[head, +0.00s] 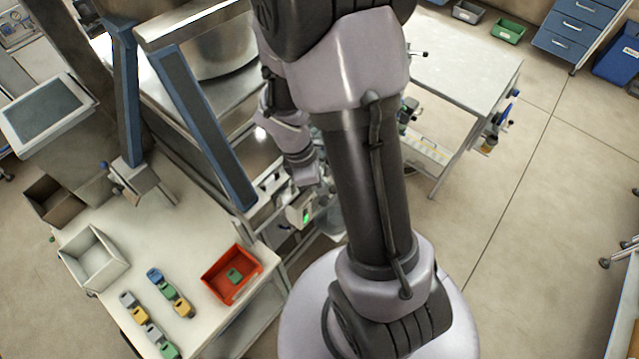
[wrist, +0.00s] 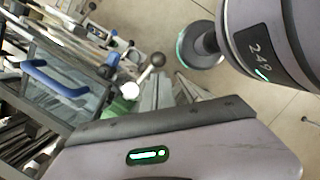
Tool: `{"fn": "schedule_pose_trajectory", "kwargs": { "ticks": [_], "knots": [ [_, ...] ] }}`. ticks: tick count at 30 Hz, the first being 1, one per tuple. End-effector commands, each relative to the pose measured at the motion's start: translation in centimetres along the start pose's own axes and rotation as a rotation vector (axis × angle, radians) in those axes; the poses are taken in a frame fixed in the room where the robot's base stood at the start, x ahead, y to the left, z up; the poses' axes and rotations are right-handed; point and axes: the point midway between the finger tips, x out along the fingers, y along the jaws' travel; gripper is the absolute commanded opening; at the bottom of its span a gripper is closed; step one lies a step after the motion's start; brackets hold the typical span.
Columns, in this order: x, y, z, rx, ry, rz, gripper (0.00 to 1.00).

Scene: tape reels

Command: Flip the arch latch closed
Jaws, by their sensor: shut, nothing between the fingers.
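I cannot pick out the arch latch with certainty. In the wrist view, a blue arched handle (wrist: 55,78) sits on a clear-windowed dark panel (wrist: 75,100) at the left. A lever with a ball knob (wrist: 157,59) stands near the middle, beyond the gripper. My gripper (wrist: 172,92) shows as grey fingers past the lilac wrist housing; they are shut and empty. The fingers appear close to the ball-knob lever in the picture, but contact cannot be told. In the head view my arm hides much of this area and the fingertips are not clear.
A white bench (head: 205,210) at the left holds a red bin (head: 215,279), a white bin (head: 100,262) and several small coloured blocks (head: 160,276). Blue posts (head: 200,125) rise beside my arm. A white table (head: 465,75) stands behind right.

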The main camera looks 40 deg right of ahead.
Motion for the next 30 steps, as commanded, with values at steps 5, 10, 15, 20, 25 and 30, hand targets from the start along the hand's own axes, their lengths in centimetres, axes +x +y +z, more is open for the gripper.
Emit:
{"fn": "schedule_pose_trajectory", "kwargs": {
  "ticks": [5,10,15,20,25,30],
  "knots": [
    [-0.2,0.8,-0.4,0.000,0.000,0.001,0.00],
    [-0.1,1.0,-0.6,0.000,0.000,0.000,0.00],
    [-0.2,1.0,-0.6,0.001,0.000,0.000,0.00],
    [-1.4,1.0,-0.6,0.001,0.000,0.000,0.00],
    [-4.7,0.9,-0.7,0.003,0.001,0.000,0.00],
    [-8.8,0.8,-1.1,0.004,0.000,-0.001,0.00]
  ]
}}
